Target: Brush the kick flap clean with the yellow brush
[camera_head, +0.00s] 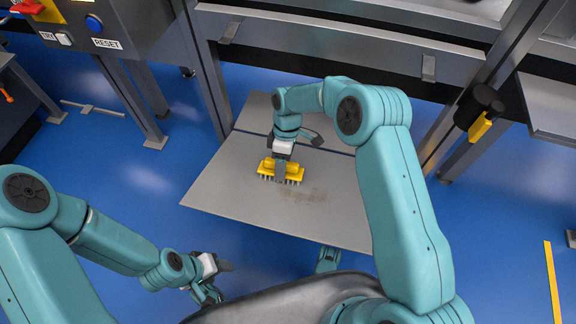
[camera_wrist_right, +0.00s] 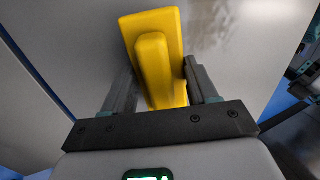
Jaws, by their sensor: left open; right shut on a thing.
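The kick flap (camera_head: 230,190) is a grey panel low in front of the machine, with a brownish dirt smudge (camera_head: 312,195) right of its middle. My right gripper (camera_head: 281,172) is shut on the yellow brush (camera_head: 292,172), bristles down at the flap, just left of the smudge. In the right wrist view the brush (camera_wrist_right: 158,62) sits between the fingers of my right gripper (camera_wrist_right: 160,85), with a grey smear on the panel beyond it. I cannot tell how firmly the bristles press. My left gripper (camera_head: 217,278) is open and empty, low in front of the flap.
A control box with a RESET label (camera_head: 107,43) and blue button stands at upper left. Metal posts (camera_head: 207,75) frame the machine behind the flap. A black and yellow part (camera_head: 480,118) hangs at the right post. Blue floor is clear left of the flap.

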